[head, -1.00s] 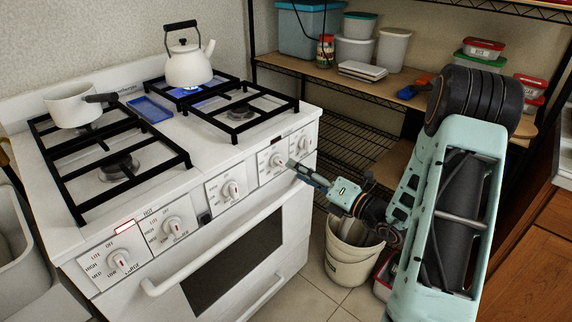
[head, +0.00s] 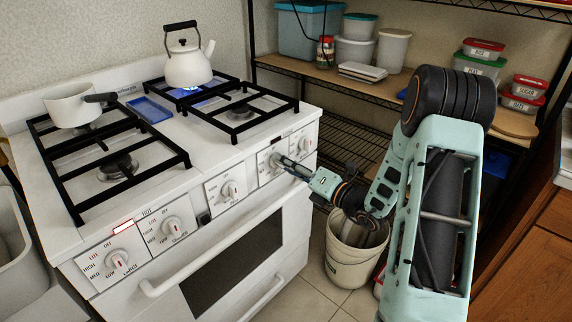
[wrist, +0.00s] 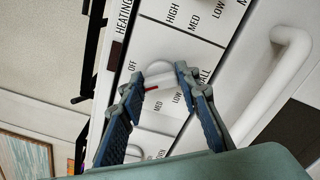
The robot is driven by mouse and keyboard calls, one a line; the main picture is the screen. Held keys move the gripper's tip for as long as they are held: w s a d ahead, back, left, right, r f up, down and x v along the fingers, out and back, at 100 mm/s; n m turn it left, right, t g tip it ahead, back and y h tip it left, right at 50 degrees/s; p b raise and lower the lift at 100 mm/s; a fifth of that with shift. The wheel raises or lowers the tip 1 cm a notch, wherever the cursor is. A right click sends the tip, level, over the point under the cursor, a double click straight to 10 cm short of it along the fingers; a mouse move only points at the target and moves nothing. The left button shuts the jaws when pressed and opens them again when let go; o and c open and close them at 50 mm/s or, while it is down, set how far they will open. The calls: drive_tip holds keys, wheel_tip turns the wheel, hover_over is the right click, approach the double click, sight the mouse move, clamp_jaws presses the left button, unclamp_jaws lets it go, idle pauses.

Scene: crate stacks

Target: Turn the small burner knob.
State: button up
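The burner knob labelled small, a round white knob (wrist: 158,70) with a red pointer line, is on the front panel of the white stove. In the wrist view its bar lies between my two fingers, and part of the "SMALL" label is hidden by a finger. My gripper (wrist: 160,84) is open around the knob, with one finger on each side; whether either finger touches it is unclear.
More knobs (head: 229,190) line the panel to the left. The oven door handle (head: 215,256) juts out below. A kettle (head: 189,66) and a saucepan (head: 72,104) stand on the grates. A bucket (head: 352,262) and wire shelves are to the right.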

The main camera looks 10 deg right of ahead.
drive_tip(key=shift+c, duration=1.3)
drive_tip(key=shift+n, duration=0.3)
drive_tip(key=shift+s+a+n+b, duration=0.1)
drive_tip(key=shift+n+b, duration=1.05)
drive_tip(key=shift+n, duration=1.95)
drive_tip(key=o, duration=1.2)
drive_tip(key=shift+r, duration=0.1)
drive_tip(key=shift+c, duration=0.2)
